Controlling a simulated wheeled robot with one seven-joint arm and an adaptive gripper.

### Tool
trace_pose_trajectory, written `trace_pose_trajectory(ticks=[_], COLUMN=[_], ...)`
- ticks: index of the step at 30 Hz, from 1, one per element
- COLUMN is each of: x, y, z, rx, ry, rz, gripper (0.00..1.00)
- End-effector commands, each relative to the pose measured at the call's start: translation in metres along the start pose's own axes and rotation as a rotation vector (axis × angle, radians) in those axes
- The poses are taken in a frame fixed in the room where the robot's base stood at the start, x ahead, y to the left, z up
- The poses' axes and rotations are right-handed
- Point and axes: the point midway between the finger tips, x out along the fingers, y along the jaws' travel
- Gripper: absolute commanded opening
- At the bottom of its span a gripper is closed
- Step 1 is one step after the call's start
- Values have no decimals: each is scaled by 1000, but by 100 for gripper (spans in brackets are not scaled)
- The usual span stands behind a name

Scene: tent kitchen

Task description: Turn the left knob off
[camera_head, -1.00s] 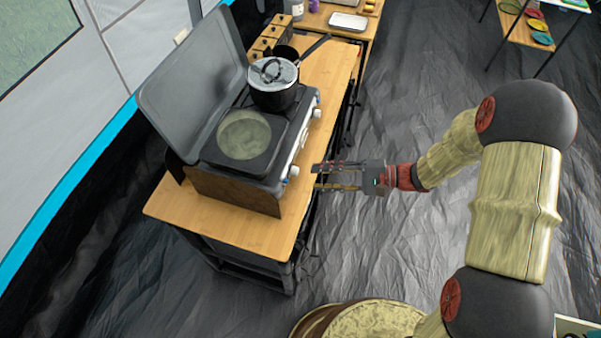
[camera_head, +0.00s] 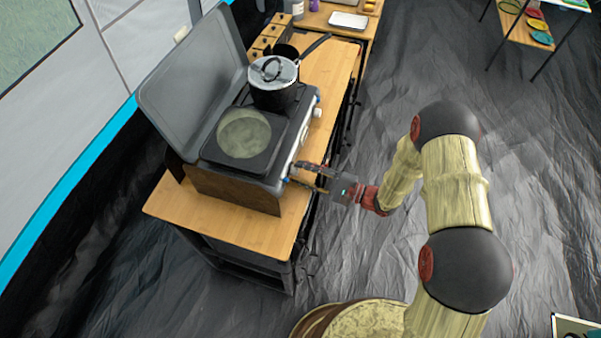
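The camp stove (camera_head: 236,178) stands on the wooden counter with its lid up and its front facing right. Its left knob is at the near end of the front panel (camera_head: 292,157), at the tips of my gripper (camera_head: 297,174), and is mostly hidden by the fingers. The fingers look apart, one on each side of the knob's place; I cannot tell whether they touch it. The other knob (camera_head: 317,112) shows farther back on the same panel. Whether either knob is on cannot be told.
A lidded pot (camera_head: 275,97) sits on the far burner, its handle reaching back right. The near burner carries a flat round plate (camera_head: 243,134). The wooden counter (camera_head: 235,222) is bare in front. Open floor (camera_head: 420,70) lies to the right.

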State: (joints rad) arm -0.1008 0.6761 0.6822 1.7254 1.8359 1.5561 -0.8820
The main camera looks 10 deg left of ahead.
Motion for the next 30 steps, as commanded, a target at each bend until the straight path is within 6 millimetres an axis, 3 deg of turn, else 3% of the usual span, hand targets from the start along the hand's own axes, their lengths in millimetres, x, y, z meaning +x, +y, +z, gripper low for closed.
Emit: trace_pose_trajectory(ticks=[11,30], x=[8,8], y=[0,0], z=[0,0], rx=[0,1], ry=[0,0], rz=[0,1], gripper=[33,0])
